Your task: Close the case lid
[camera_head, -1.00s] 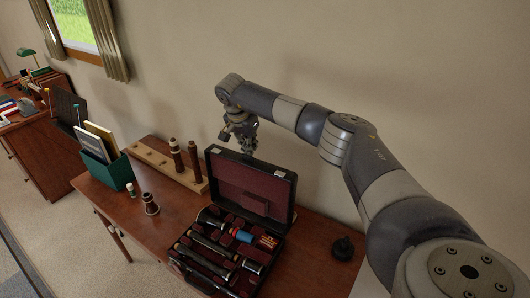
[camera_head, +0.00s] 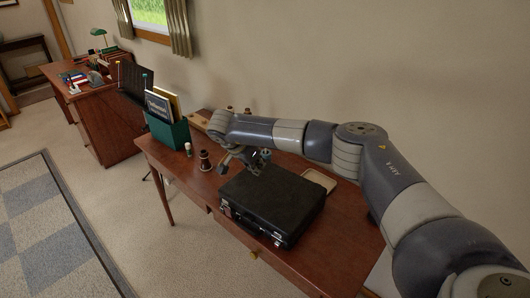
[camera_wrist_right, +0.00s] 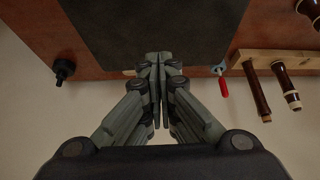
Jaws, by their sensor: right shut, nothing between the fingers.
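The black case (camera_head: 270,204) lies on the wooden desk (camera_head: 345,235) with its lid down over the base. Its red lining and contents are hidden, and no gap shows along the front edge. My right gripper (camera_head: 254,168) is at the back edge of the lid, fingers shut and empty. In the right wrist view the shut fingertips (camera_wrist_right: 159,62) are at the edge of the dark lid (camera_wrist_right: 150,25); I cannot tell whether they touch it. My left gripper is not in view.
A brown instrument bell (camera_head: 205,161) and a small white bottle (camera_head: 188,149) stand left of the case. A green file box (camera_head: 168,133) is further left. A red-handled tool (camera_wrist_right: 224,87) shows in the wrist view.

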